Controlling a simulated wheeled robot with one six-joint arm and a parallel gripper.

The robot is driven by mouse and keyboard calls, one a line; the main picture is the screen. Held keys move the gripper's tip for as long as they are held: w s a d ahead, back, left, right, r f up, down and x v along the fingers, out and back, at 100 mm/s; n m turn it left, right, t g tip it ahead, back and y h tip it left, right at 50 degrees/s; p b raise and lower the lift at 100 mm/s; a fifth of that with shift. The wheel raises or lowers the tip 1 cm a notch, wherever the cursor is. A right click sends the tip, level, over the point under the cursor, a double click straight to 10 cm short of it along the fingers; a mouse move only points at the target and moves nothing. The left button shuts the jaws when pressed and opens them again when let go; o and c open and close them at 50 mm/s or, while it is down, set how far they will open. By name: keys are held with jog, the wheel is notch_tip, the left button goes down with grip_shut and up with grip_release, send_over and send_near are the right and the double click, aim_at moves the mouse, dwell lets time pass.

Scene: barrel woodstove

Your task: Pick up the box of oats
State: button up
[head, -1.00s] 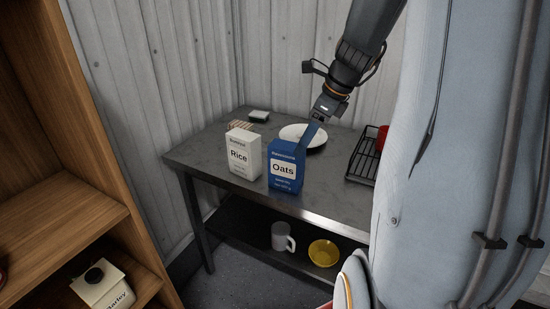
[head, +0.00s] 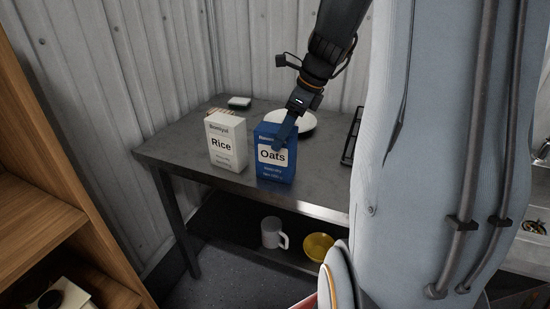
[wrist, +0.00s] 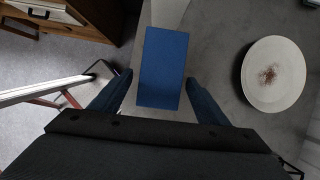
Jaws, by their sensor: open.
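The box of oats (head: 274,168) is blue with a white label. It stands upright near the front edge of the grey table. In the wrist view, the plain blue top of the oats box (wrist: 163,65) lies between the two spread fingers of my gripper (wrist: 158,80), with a gap on each side. The fingers look open and not closed on it. How far down they reach is hard to tell.
A white rice box (head: 226,145) stands just left of the oats. A white plate (head: 303,121) lies behind; it also shows in the wrist view (wrist: 273,75). A dark rack (head: 350,140) is to the right. A mug (head: 270,232) and yellow bowl (head: 318,246) sit on the lower shelf.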

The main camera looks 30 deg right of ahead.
aim_at(280, 167)
jog(key=shift+a+p+x, duration=0.1)
jog(key=shift+p+x, duration=0.3)
jog(key=shift+x, duration=1.6)
jog(key=shift+a+p+x, duration=0.15)
jog(key=shift+p+x, duration=0.25)
jog(key=shift+x, duration=1.6)
jog(key=shift+w+r, duration=0.15)
jog(key=shift+w, duration=0.05)
